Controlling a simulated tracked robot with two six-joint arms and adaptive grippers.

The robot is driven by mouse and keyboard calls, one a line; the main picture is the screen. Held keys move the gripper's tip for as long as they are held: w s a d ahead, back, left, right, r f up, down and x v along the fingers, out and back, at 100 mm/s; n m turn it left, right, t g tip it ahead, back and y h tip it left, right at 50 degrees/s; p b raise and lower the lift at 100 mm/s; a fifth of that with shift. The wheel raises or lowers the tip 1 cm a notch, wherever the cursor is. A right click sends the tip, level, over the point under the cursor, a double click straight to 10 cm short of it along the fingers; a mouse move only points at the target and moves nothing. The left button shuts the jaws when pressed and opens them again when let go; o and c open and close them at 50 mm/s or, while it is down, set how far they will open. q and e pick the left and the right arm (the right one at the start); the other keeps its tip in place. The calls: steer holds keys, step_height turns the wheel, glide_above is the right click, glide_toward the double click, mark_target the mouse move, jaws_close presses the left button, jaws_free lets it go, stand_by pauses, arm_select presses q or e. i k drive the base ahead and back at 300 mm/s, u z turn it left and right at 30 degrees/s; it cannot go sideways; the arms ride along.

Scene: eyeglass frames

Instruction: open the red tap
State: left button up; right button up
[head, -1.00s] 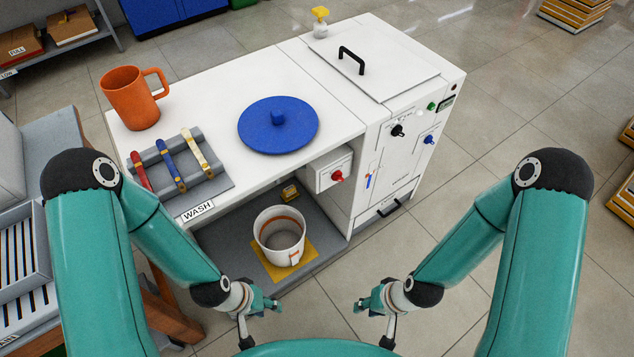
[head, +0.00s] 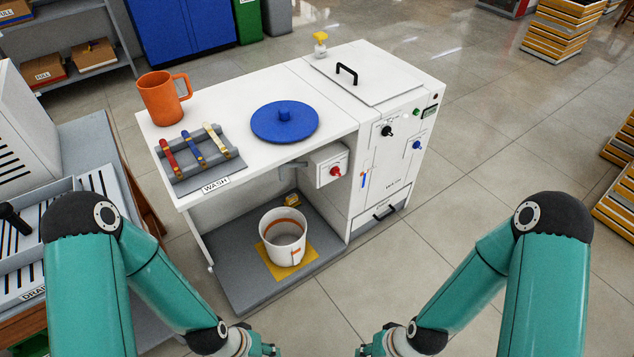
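The red tap (head: 336,171) is a small red knob on the front of a white box (head: 325,167) under the right part of the white bench top. A grey spout (head: 292,164) sticks out to the left of the box, above a white bucket (head: 283,238) on a yellow mat. My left gripper (head: 270,350) is at the bottom edge, well in front of the bench and mostly cut off. My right gripper (head: 364,350) is also at the bottom edge and mostly cut off. Neither is near the tap. I cannot tell whether their fingers are open.
On the bench (head: 230,150) are an orange mug (head: 160,98), a rack with several coloured glasses frames (head: 194,150), and a blue lid (head: 284,123). A white cabinet (head: 392,165) with knobs stands right of the tap. Floor in front of the bench is clear.

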mark_target(335, 172)
steer(key=z, duration=0.2)
steer(key=i, duration=0.85)
steer(key=u, duration=0.1)
